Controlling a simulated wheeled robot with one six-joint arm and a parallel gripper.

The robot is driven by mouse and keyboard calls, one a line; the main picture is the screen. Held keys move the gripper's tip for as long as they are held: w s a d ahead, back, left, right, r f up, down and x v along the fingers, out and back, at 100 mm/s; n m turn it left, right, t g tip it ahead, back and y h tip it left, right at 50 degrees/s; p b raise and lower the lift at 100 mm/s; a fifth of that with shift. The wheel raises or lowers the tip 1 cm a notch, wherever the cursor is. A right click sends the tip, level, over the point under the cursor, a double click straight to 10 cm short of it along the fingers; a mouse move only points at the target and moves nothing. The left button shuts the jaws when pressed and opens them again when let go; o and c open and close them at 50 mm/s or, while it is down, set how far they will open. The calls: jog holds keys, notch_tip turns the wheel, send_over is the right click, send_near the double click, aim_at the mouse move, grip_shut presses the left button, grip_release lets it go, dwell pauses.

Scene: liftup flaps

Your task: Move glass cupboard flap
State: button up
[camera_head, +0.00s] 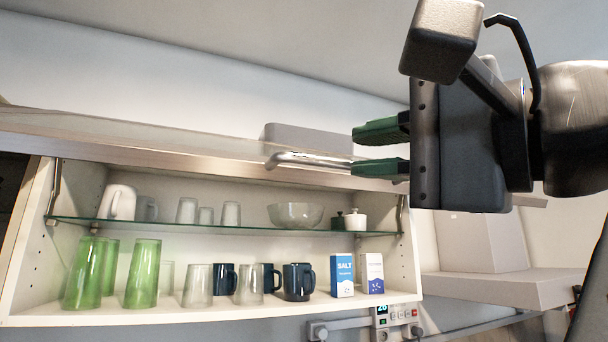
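The glass cupboard flap (150,155) is raised above the cupboard opening, and its long front frame edge slopes across the picture. A silver bar handle (300,159) sits on that edge, right of the middle. My gripper (378,150) reaches in from the right at the handle's right end. Its two green fingers are apart, with a gap between them. The lower finger overlaps the handle's end in the picture; I cannot tell whether they touch. The cupboard (250,312) below is open, and its contents show.
A glass shelf (230,228) holds a white jug, glasses and a bowl (295,215). Green glasses (142,273), dark mugs (298,282) and salt boxes (343,275) stand below. A grey hood (500,287) is at right. The space before the shelves looks clear.

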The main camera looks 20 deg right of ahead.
jog(key=shift+s+r, duration=0.25)
jog(key=shift+s, duration=0.25)
jog(key=shift+s+r, duration=0.2)
jog(key=shift+s, duration=0.3)
jog(key=shift+d, duration=0.15)
